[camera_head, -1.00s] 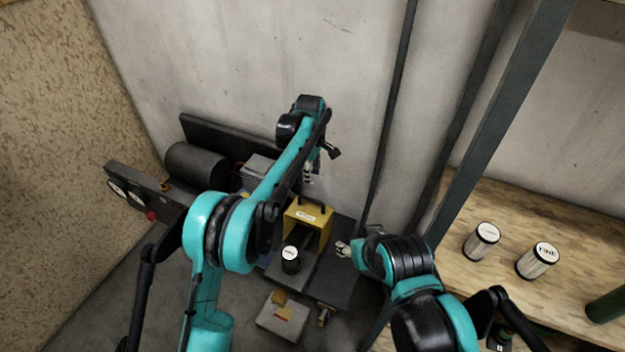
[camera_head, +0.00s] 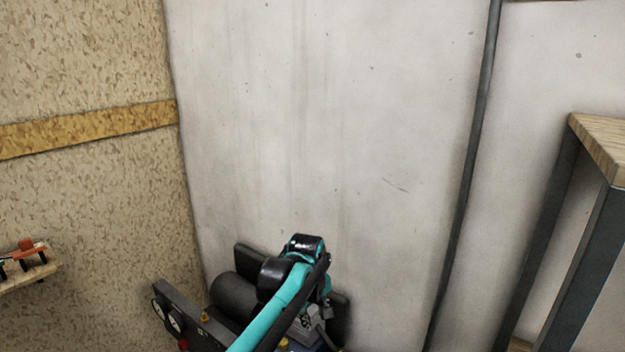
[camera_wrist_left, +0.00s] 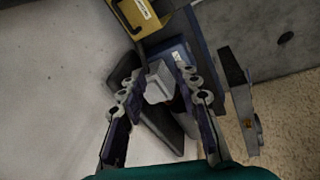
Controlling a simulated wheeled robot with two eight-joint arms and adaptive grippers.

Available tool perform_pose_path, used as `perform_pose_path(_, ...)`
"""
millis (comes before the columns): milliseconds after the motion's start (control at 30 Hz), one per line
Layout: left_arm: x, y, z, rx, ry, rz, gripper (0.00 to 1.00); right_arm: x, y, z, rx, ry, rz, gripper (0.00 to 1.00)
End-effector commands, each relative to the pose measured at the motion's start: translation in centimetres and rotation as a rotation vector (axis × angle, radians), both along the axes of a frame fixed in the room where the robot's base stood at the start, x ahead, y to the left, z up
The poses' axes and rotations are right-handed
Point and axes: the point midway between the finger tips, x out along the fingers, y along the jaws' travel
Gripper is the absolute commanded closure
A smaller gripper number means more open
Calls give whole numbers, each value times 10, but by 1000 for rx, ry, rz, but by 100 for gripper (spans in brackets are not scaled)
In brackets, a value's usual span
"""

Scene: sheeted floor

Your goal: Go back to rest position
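My left arm (camera_head: 275,312) rises from the bottom edge of the head view, with its black wrist joint in front of the pale wall. My left gripper (camera_wrist_left: 160,72) shows in the left wrist view with its two fingers spread apart. Nothing is clearly held. A small grey block-like part (camera_wrist_left: 160,88) shows between the fingers, seemingly beyond them. In the head view the left fingers are mostly hidden low beside the arm. My right arm and right gripper are outside both current views.
A machine with a black cylinder (camera_head: 235,294) and a gauge panel (camera_head: 175,318) stands by the wall. A yellow box (camera_wrist_left: 122,18) shows in the left wrist view. A metal-legged wooden rack (camera_head: 598,145) is at right, a small wooden shelf (camera_head: 30,277) at left.

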Motion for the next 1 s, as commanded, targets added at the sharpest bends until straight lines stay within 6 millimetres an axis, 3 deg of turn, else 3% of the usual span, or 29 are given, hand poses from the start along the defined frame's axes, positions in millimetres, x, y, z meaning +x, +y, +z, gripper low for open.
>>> perform_pose_path(100, -38, 43, 22, 21, -69, -86, 67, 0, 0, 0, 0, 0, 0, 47)
perform_pose_path(300, -107, 102, 34, 84, -185, -239, 67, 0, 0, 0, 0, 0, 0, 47)
perform_pose_path(467, -165, 140, 25, 158, -274, -358, 67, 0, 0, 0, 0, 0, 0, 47)
perform_pose_path(600, -211, 165, 5, 234, -340, -453, 67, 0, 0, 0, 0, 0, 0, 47)
perform_pose_path(800, -248, 183, -22, 316, -394, -539, 67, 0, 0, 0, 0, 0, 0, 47)
perform_pose_path(1000, -256, 187, -29, 340, -408, -566, 67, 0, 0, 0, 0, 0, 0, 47)
